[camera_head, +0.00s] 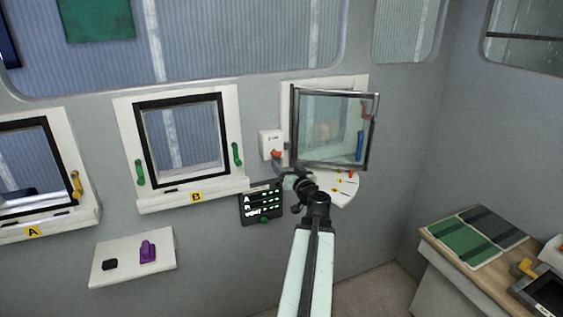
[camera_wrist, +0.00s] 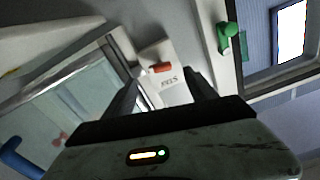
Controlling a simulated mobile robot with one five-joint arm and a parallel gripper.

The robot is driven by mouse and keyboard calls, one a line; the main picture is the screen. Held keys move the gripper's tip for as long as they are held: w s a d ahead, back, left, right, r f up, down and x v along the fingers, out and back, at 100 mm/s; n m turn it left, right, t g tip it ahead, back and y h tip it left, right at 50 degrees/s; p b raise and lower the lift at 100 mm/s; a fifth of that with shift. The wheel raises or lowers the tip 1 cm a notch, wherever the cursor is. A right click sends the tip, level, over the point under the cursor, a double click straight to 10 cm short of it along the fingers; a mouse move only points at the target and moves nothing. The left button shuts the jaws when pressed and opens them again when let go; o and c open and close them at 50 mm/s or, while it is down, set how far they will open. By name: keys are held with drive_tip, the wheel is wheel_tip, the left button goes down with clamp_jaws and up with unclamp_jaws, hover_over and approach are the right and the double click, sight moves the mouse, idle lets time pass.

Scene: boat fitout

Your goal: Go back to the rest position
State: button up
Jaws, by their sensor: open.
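My gripper (camera_head: 287,170) is stretched out toward the wall in the head view, below a small white box (camera_head: 270,143) with a red-orange part. In the wrist view my gripper (camera_wrist: 158,88) has its two dark fingers apart, with nothing seen between them but the white box (camera_wrist: 178,88) and its orange part beyond. Whether the fingers touch the box is not clear. The glazed window at the right (camera_head: 293,125) has its dark-framed pane swung out from the wall, close to my arm.
Window B (camera_head: 137,130) has green handles; window A (camera_head: 72,160) has a yellow one. A dark panel (camera_head: 246,208) with lit text hangs below. A white shelf (camera_head: 120,272) holds a purple and a black item. A wooden bench (camera_head: 447,252) stands at the right.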

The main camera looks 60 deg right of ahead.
drive_tip(key=shift+s+a, duration=0.1)
drive_tip(key=shift+s, duration=0.05)
drive_tip(key=w+a+f+n+g+y, duration=0.15)
drive_tip(key=w+a+f+y, duration=0.25)
drive_tip(key=w+a, duration=0.55)
drive_tip(key=w+a+f+n+y, duration=0.35)
drive_tip(key=w+a+y, duration=0.2)
drive_tip(key=a, duration=0.75)
drive_tip(key=w+a+f+n+g+y, duration=0.1)
drive_tip(key=w+a+f+n+y, duration=0.2)
drive_tip(key=w+a, duration=0.65)
drive_tip(key=a+f+n+g+y, duration=0.1)
drive_tip(key=a+f+g, duration=0.15)
drive_tip(key=a, duration=0.55)
drive_tip(key=a+f+g+y, duration=0.1)
drive_tip(key=a+f+g, duration=0.1)
drive_tip(key=a+f, duration=0.35)
drive_tip(key=s+a+f+g+h, duration=0.2)
drive_tip(key=s+a, duration=0.3)
drive_tip(key=a, duration=0.4)
drive_tip(key=s+a+f+g+h, duration=0.2)
drive_tip(key=s+a+g, duration=0.3)
drive_tip(key=a, duration=0.5)
drive_tip(key=shift+a+f+n+g, duration=0.2)
drive_tip(key=shift+f+n+g, duration=0.1)
drive_tip(key=shift+f, duration=0.35)
